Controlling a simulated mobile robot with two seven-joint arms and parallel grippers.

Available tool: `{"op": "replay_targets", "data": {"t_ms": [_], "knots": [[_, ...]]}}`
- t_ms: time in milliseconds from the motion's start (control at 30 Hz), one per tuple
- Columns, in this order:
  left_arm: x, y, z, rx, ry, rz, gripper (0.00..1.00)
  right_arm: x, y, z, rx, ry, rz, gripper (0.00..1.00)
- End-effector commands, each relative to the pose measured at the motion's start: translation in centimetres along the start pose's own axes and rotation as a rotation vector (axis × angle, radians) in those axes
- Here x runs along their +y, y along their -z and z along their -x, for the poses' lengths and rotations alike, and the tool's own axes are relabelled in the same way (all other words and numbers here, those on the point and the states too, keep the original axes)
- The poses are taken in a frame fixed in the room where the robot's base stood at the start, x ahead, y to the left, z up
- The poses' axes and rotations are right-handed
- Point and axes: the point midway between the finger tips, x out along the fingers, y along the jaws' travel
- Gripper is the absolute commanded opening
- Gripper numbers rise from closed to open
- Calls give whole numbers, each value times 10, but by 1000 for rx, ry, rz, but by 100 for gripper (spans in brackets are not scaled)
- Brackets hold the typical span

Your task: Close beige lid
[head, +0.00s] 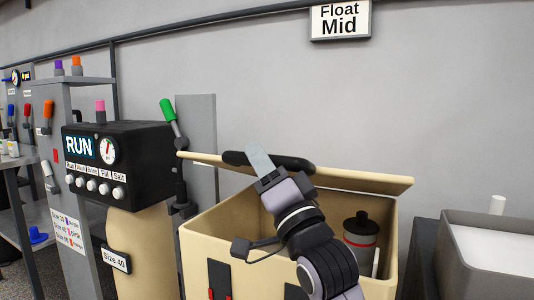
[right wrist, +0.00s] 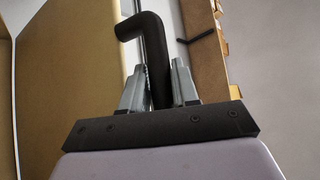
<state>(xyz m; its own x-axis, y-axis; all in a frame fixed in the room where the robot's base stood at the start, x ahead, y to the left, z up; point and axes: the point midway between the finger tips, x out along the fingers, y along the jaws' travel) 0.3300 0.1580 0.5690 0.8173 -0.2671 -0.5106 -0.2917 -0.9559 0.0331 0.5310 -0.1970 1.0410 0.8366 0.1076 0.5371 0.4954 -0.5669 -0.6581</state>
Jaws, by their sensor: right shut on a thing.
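The beige lid (head: 345,178) of the beige box (head: 213,243) is raised above the box and seen nearly edge-on, tilted so that the box's inside shows below it. A black handle (head: 288,161) lies along the lid. My right gripper (head: 258,158) is at this handle, reaching across the box's front. In the right wrist view the black bent handle (right wrist: 153,60) stands between the two metal fingers (right wrist: 159,85), which are shut on it. The handle's part behind the fingers is hidden. My left gripper is in neither view.
A dark bottle with a red band (head: 361,240) stands inside the box. A black RUN control panel (head: 118,160) and a green-handled lever (head: 169,115) are at the left. A grey bin (head: 490,277) stands at the right.

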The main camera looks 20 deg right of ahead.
Motion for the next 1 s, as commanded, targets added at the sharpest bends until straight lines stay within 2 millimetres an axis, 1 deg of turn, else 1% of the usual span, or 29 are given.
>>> {"op": "replay_targets", "data": {"t_ms": [33,133,300,467,567,800,1000], "knots": [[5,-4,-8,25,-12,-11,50,16,-15,15,-4,14,21,0],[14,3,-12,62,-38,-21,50,28,-30,30,-4,53,61,0],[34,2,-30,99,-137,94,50,49,-55,56,-5,119,125,0],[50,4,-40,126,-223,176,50,68,-75,76,-7,173,179,0],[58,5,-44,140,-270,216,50,78,-85,86,-5,175,178,0],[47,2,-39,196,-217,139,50,97,-100,102,-5,174,176,0],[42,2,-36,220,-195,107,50,104,-106,107,-5,172,177,0]]}}
